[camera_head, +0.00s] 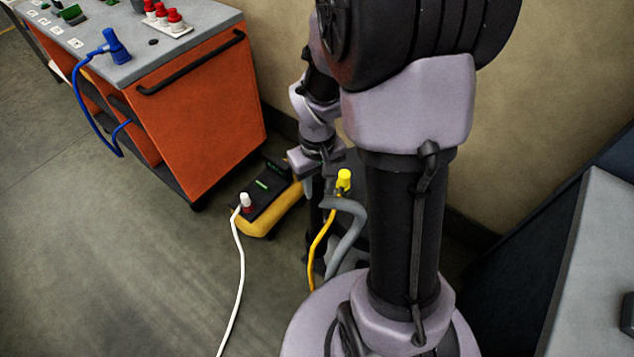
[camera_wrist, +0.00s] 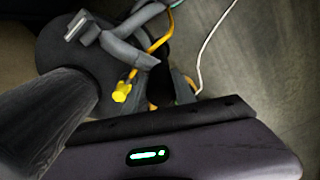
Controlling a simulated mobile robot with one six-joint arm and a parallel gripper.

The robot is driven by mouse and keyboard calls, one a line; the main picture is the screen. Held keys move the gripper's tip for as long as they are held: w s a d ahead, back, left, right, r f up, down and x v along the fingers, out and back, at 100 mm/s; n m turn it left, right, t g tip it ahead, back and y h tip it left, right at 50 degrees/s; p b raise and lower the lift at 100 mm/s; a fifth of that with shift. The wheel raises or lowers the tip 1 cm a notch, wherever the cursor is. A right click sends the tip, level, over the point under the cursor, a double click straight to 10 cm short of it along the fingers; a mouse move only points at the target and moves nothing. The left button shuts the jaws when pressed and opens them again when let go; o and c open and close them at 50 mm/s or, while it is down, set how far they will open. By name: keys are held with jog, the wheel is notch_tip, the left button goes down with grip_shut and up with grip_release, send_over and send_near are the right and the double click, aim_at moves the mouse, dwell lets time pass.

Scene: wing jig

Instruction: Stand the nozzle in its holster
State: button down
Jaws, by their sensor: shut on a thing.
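My gripper (camera_head: 311,190) points down beside the foot of my arm and is shut. In the wrist view its fingers (camera_wrist: 176,92) are mostly hidden behind its own housing. It appears to hold the dark nozzle (camera_head: 315,222), which hangs upright below the fingers. A thick grey hose (camera_head: 352,232) bends over from there towards the floor; it also shows in the wrist view (camera_wrist: 130,52). The nozzle's tip is dark and hard to make out. I cannot pick out the holster with certainty; my arm hides much of this area.
A yellow and black box (camera_head: 268,210) with a white plug stands on the floor beside the gripper. A yellow plug (camera_head: 344,180) on a yellow cord is close by. An orange cart (camera_head: 205,115) with a blue plug (camera_head: 115,46) stands behind left. Floor at left is clear.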

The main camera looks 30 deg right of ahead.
aim_at(318, 196)
jog(key=shift+f+b, duration=1.3)
jog(key=shift+f, duration=0.3)
jog(key=shift+s+f+b, duration=0.15)
jog(key=shift+f+b, duration=0.35)
jog(key=shift+f, duration=0.15)
jog(key=shift+f, duration=0.1)
